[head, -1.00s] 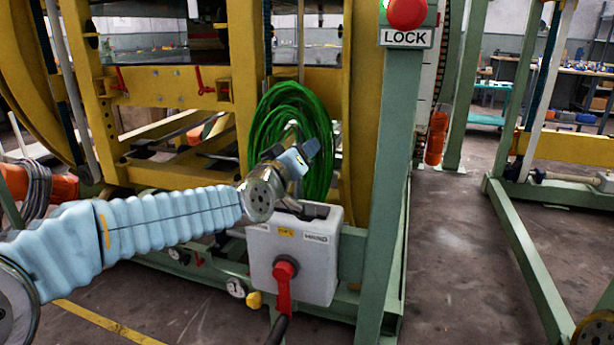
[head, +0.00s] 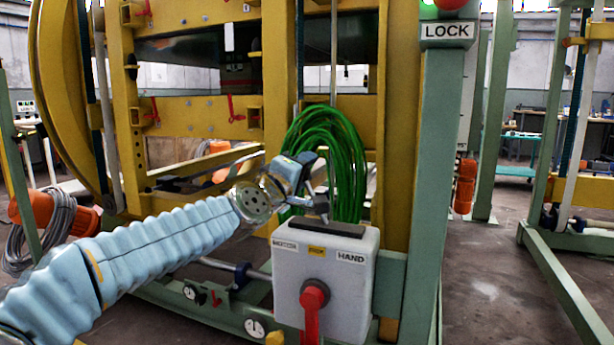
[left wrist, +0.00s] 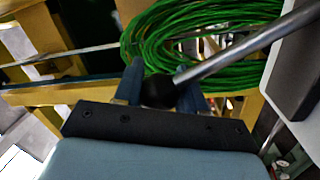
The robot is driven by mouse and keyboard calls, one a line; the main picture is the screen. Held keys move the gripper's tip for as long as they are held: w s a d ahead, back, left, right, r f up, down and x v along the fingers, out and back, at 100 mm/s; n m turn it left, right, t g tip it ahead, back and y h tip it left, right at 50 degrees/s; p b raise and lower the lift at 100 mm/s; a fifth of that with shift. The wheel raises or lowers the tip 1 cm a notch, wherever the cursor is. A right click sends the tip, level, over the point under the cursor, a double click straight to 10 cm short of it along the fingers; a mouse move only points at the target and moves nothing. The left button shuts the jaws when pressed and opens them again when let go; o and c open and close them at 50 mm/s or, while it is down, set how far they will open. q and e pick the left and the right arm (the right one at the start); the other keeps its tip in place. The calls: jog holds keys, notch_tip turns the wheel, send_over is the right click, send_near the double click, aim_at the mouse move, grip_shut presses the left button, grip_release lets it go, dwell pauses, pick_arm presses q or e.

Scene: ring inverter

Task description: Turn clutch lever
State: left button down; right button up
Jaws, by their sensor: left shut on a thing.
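The clutch lever appears to be the grey metal rod (left wrist: 240,52) with a round black knob (left wrist: 158,92) in the left wrist view. My left gripper (left wrist: 160,86) has one blue finger on each side of the knob and is shut on it. The rod runs from the knob up to the right, out of the picture. In the head view my left gripper (head: 312,188) is just above the grey control box (head: 345,270), in front of the green cable coil. The lever is hard to make out there. My right gripper is not in view.
The control box carries a red rotary handle (head: 313,305) on its front. A green cable coil (head: 345,150) hangs behind the gripper. A green post (head: 437,160) with a LOCK sign (head: 447,30) stands to the right. Open floor (head: 490,270) lies beyond the post.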

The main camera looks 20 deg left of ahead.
pick_arm(q)
jog(key=shift+a+r, duration=0.1)
dwell(0.3)
jog(key=c, duration=0.7)
grip_release()
jog(key=s+a+f, duration=0.1)
jog(key=s, duration=1.2)
jog(key=shift+s+a+f, duration=0.2)
jog(key=shift+s+f, duration=0.1)
jog(key=shift+s, duration=0.05)
